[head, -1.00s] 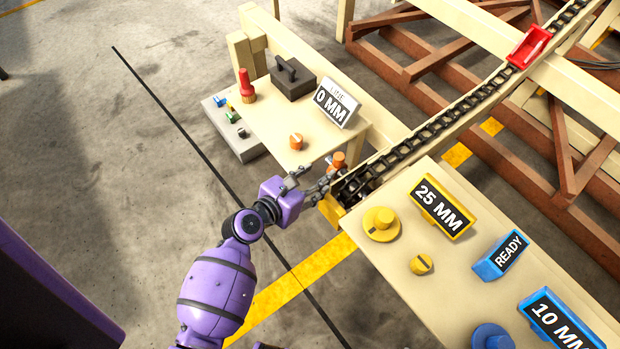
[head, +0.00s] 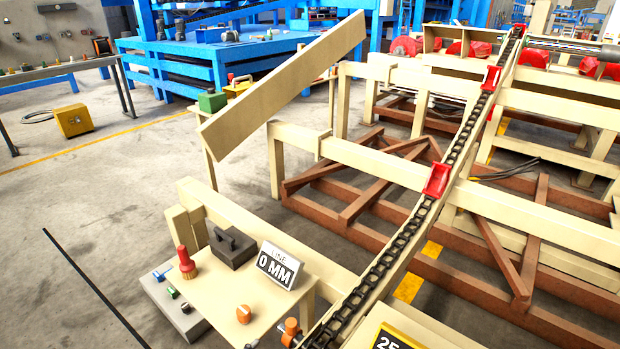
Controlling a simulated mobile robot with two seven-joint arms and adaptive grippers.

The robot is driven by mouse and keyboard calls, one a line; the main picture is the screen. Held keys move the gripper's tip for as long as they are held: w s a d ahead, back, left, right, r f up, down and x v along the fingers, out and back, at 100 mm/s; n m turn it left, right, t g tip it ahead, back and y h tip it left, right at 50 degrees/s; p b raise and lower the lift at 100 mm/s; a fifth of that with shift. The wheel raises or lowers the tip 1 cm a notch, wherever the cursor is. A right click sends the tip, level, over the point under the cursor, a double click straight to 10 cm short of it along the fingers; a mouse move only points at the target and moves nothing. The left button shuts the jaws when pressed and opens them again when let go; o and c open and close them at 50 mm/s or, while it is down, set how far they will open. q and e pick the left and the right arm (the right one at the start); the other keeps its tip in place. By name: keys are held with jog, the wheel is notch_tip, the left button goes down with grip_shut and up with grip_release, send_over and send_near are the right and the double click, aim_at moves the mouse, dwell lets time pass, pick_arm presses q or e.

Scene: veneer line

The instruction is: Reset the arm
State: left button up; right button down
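Almost nothing of my arms shows in the head view now. A small grey sliver at the bottom edge, below the orange knob (head: 243,314), looks like a fingertip of my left gripper (head: 251,344). The rest of that gripper and its arm are below the frame, so its opening is hidden. My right gripper is not in view. The small table (head: 215,325) carries the knob, a "LINE 0 MM" sign (head: 278,265), a red-handled tool (head: 186,263) and a dark box with a handle (head: 232,247).
A black chain conveyor (head: 385,268) with red carriers (head: 437,180) runs up to the right. An orange-topped post (head: 290,328) stands at its near end. A yellow box (head: 74,120) sits on open floor at left.

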pick_arm(q)
jog(key=s+a+f+m+g+y, duration=0.2)
jog(key=s+a+f+m, duration=0.1)
jog(key=s+m, duration=0.8)
jog(key=s+a+f+m+g+y, duration=0.1)
jog(key=s+a+f+m+y, duration=0.15)
jog(key=s+m, duration=0.8)
jog(key=s+a+f+m+g+y, duration=0.1)
jog(key=s+a+f+m+g, duration=0.2)
jog(key=s+m, duration=0.75)
notch_tip(320, 180, up, 13)
jog(key=w+n+t+p, duration=0.1)
jog(key=n+t+p, duration=0.1)
jog(key=p, duration=1.2)
jog(key=shift+w+d+r+n, duration=0.25)
jog(key=shift+d+n, duration=0.1)
jog(key=shift+n, duration=0.45)
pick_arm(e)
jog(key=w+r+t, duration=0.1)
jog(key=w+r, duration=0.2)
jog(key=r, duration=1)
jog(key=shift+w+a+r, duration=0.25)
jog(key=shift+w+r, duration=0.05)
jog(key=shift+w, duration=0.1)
pick_arm(q)
jog(key=shift+h, duration=0.25)
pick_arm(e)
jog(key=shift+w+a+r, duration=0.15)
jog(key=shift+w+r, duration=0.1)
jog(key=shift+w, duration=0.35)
